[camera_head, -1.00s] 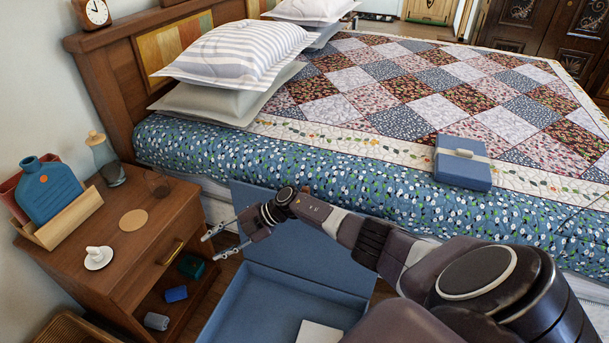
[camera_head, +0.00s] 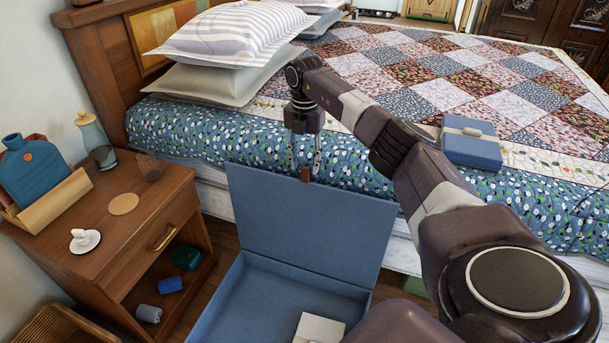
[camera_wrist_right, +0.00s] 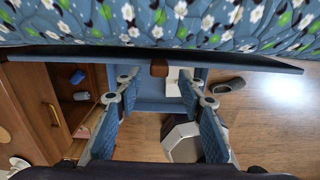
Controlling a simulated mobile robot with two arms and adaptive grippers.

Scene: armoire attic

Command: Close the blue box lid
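The blue box (camera_head: 225,305) stands on the floor between the nightstand and the bed. Its blue lid (camera_head: 300,225) stands open, roughly upright, near the bed's side. A small brown tab (camera_head: 305,174) sits at the middle of the lid's top edge. My right gripper (camera_head: 304,168) points down at this edge, its two fingers apart and empty, one on each side of the tab. In the right wrist view the lid's edge (camera_wrist_right: 235,60) and the tab (camera_wrist_right: 159,68) lie just beyond the spread fingers (camera_wrist_right: 160,90); contact cannot be told. My left gripper is not in view.
A white item (camera_head: 318,328) lies inside the box. The nightstand (camera_head: 150,225) is at the left, with bottles and a small saucer. The bed (camera_head: 240,150) is behind the lid, with a smaller blue box (camera_head: 472,150) on its quilt. A grey shoe (camera_wrist_right: 229,86) lies on the floor.

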